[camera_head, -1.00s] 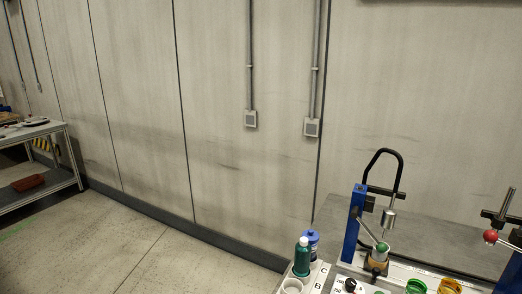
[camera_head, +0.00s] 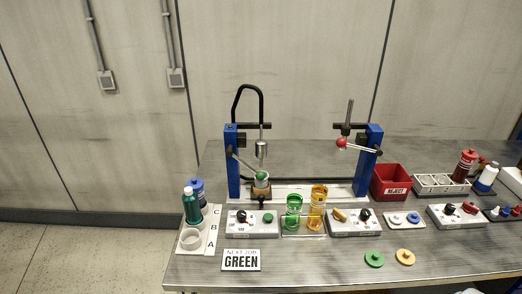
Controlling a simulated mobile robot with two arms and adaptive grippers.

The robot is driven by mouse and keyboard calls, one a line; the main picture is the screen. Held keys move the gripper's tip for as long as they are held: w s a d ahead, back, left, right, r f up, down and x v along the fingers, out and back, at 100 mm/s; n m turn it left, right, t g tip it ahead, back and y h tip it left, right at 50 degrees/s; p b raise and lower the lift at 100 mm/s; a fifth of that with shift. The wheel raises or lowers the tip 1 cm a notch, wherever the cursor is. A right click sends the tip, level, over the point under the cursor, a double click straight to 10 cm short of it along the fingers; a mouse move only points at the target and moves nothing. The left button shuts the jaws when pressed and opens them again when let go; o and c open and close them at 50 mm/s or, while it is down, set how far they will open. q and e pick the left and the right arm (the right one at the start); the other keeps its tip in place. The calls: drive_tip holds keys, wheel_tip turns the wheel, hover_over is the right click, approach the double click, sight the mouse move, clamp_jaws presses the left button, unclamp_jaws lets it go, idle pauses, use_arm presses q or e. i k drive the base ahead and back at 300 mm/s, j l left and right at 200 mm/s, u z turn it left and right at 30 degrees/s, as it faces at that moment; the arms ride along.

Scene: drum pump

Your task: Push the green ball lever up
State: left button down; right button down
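The green ball (camera_head: 261,176) is on the end of a thin metal lever (camera_head: 244,163) on the left blue post (camera_head: 232,165) of the drum pump stand. The lever slopes down to the right from the post, so the ball sits low, just above a small tan-and-dark fitting (camera_head: 261,190). A metal cylinder (camera_head: 261,149) with a black hose (camera_head: 248,88) hangs above the ball. Neither of my grippers is in view.
A red ball lever (camera_head: 341,142) is on the right blue post (camera_head: 374,150). Green (camera_head: 293,211) and amber (camera_head: 317,207) cups stand in front. Bottles (camera_head: 192,206) stand left, a red reject bin (camera_head: 391,182) right. A sign (camera_head: 241,260) reads "NEXT JOB GREEN". The front table strip is mostly clear.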

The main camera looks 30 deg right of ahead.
sight(260, 175)
drive_tip(key=z, duration=1.6)
drive_tip(key=k+j, duration=0.35)
drive_tip(key=j, duration=0.15)
